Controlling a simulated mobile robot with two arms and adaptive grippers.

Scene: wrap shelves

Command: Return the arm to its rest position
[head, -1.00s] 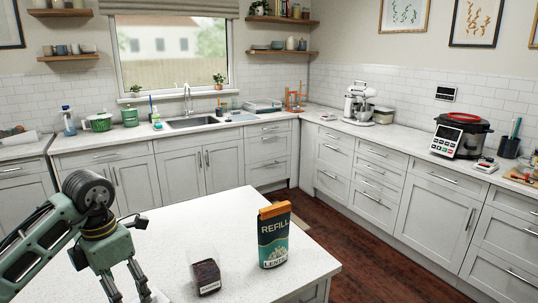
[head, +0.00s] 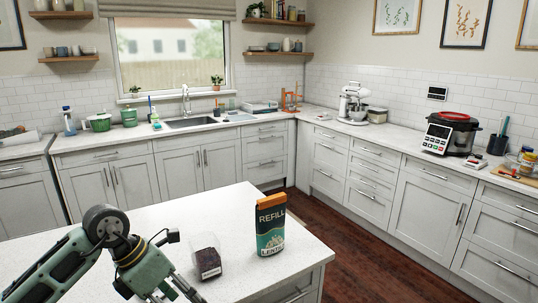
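My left arm comes in from the lower left. Its gripper (head: 160,291) is above the near part of the white island counter (head: 150,222). Its fingers are spread apart and point down, with their tips at or past the bottom edge of the head view. I see nothing held between them. A clear container of dark contents (head: 207,262) stands on the island just right of the gripper, apart from it. A dark teal "REFILL LENTIL" pack (head: 270,232) with an orange top stands upright further right. My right gripper is not in view.
The island's far left surface is clear. Dark wooden floor (head: 365,245) separates the island from the cabinets. The back counter holds a sink (head: 190,122) and a green pot (head: 98,122). A stand mixer (head: 352,103) and a red-lidded cooker (head: 452,132) stand on the right counter.

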